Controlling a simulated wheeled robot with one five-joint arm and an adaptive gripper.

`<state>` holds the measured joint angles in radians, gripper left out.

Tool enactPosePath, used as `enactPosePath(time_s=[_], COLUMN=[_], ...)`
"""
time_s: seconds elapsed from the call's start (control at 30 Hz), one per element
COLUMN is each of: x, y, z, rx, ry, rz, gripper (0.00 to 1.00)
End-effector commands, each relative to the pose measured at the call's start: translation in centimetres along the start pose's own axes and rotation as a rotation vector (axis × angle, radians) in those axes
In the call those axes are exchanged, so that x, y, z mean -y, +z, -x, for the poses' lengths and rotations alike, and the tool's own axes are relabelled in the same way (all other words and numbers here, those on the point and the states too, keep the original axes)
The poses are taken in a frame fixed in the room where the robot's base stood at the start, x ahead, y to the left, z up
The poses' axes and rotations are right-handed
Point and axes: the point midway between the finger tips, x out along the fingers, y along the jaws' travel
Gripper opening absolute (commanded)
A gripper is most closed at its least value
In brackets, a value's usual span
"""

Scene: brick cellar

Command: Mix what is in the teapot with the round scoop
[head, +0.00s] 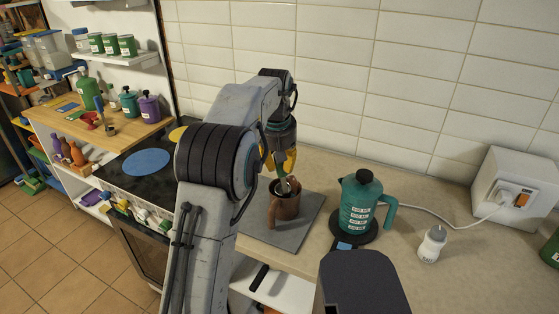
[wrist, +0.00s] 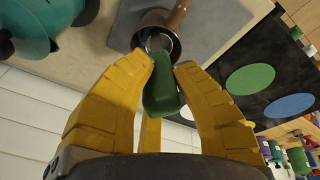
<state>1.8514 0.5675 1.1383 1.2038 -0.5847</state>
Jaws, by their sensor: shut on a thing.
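The teapot is a brown pot (head: 287,208) with a side handle, standing upright on a grey mat (head: 262,238); in the wrist view its brown rim and handle (wrist: 181,11) show at the top. My gripper (head: 284,176) is above the pot, pointing down. Its yellow fingers are closed around the green handle of the round scoop (wrist: 162,94). The scoop's metal end reaches down into the pot's opening; what lies inside the pot is mostly hidden.
A green kettle (head: 359,207) on a black base stands right of the mat, with a white cord to a wall socket box (head: 514,190). A white shaker (head: 432,244) stands further right. A dark counter with a blue disc (head: 147,162) is at left.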

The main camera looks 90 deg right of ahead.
Motion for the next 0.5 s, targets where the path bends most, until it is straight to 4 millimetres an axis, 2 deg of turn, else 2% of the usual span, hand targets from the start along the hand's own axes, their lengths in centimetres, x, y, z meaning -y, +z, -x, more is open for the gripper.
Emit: enactPosePath(time_s=[0.5], x=[-0.2], y=[0.1], z=[-3.7], rx=[-0.001], ry=[0.001], rz=[0.0], gripper=[0.0])
